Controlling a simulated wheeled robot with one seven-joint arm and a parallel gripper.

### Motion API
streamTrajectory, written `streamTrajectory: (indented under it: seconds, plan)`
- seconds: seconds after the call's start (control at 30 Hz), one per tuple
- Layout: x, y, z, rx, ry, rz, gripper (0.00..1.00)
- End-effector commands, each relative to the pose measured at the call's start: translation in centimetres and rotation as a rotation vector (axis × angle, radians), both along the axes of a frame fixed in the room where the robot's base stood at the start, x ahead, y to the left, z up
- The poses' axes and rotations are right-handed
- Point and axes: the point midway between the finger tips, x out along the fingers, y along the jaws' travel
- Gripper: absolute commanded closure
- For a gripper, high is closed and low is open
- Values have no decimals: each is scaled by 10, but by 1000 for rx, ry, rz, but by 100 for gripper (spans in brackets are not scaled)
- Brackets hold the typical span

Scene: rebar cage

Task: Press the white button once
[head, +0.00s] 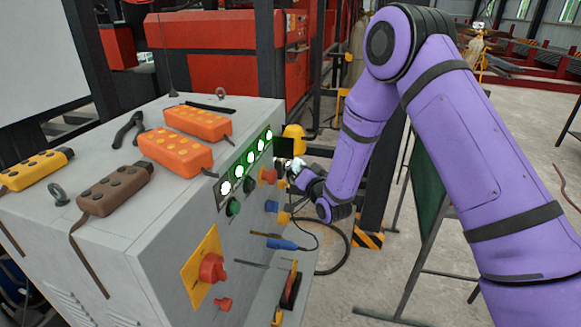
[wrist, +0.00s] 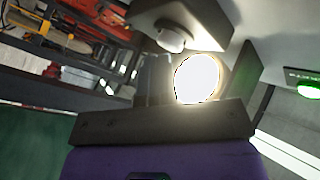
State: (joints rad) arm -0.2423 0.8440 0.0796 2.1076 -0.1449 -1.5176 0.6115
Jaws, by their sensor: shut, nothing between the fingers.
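A white rounded knob, which looks like the white button (wrist: 172,40), sits on a dark block (wrist: 185,15) at the top of the wrist view. A dark square (head: 284,148) at the panel's far end in the head view may be the same block. My gripper (head: 284,164) is shut and empty beside that square. In the wrist view a bright white round glow (wrist: 196,78) lies below the knob, in front of my dark gripper body. I cannot tell whether my fingertips touch the knob. The knob cannot be made out in the head view.
Orange pendants (head: 176,151) lie on top. A green board (head: 427,195) stands right.

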Motion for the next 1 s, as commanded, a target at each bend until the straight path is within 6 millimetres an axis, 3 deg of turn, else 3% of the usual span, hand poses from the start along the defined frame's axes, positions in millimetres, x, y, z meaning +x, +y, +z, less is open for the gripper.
streamTrajectory:
  seconds: [0.3,0.67,1.0]
  plan:
    - [-5,-14,0,0,0,0,100]
    - [-6,-15,0,0,-1,-1,100]
    - [-13,-38,0,0,0,-2,100]
